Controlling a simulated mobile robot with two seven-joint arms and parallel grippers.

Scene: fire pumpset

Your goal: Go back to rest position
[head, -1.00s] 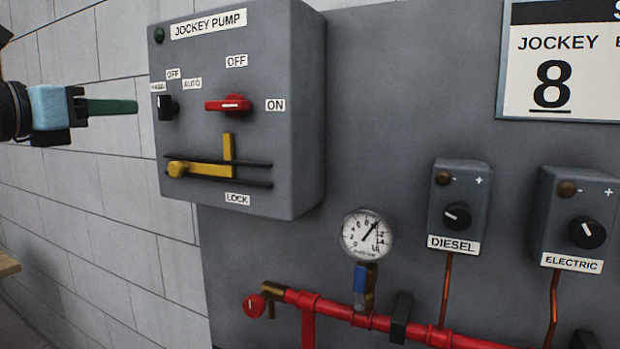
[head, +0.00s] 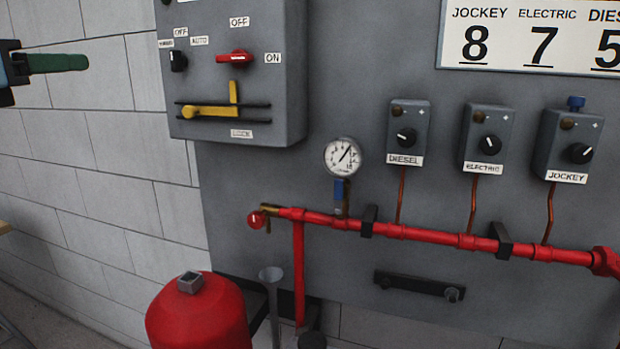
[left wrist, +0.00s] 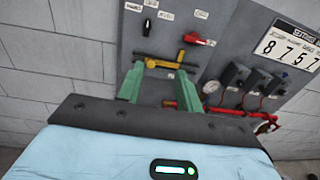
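My left gripper (head: 80,62) is at the left edge of the head view, apart from the grey jockey pump box (head: 290,75) and in front of the white block wall. In the left wrist view its two green fingers (left wrist: 160,70) stand apart with nothing between them; the box's yellow lock bar (left wrist: 165,63) shows beyond the tips. The box has a black selector knob (head: 178,61), a red switch (head: 234,56) by the ON label and the yellow lock bar (head: 205,111) across two dark rails. My right gripper is in neither view.
A red pipe (head: 430,235) with a gauge (head: 342,156) runs along the grey panel. Diesel, electric and jockey knob boxes (head: 488,140) are above it. A red tank (head: 200,315) stands at the bottom. The white wall (head: 90,180) left of the panel is clear.

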